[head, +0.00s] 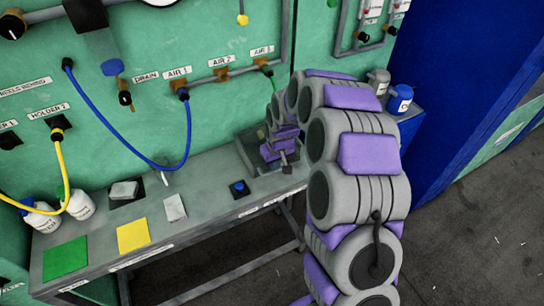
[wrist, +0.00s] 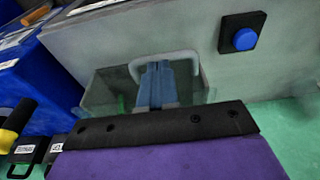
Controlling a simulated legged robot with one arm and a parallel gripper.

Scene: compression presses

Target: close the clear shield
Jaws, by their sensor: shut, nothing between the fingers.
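The clear shield (wrist: 108,88) is a see-through box at the workbench's right end, and it also shows in the head view (head: 247,154). A pale U-shaped handle (wrist: 167,56) stands on it in the wrist view. My gripper (wrist: 158,68) is shut, its bluish fingers upright side by side within the outline of the handle. I cannot tell whether the fingers touch the handle. In the head view my gripper (head: 285,162) is beside the shield, and my arm hides part of the area. How far open the shield is cannot be made out.
A blue button (head: 239,188) on a black plate sits on the workbench (head: 205,220) left of the shield. Yellow (head: 133,235) and green (head: 65,259) sheets lie further left. A blue hose (head: 117,130) hangs from the green wall. Bottles (head: 399,99) stand behind my arm.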

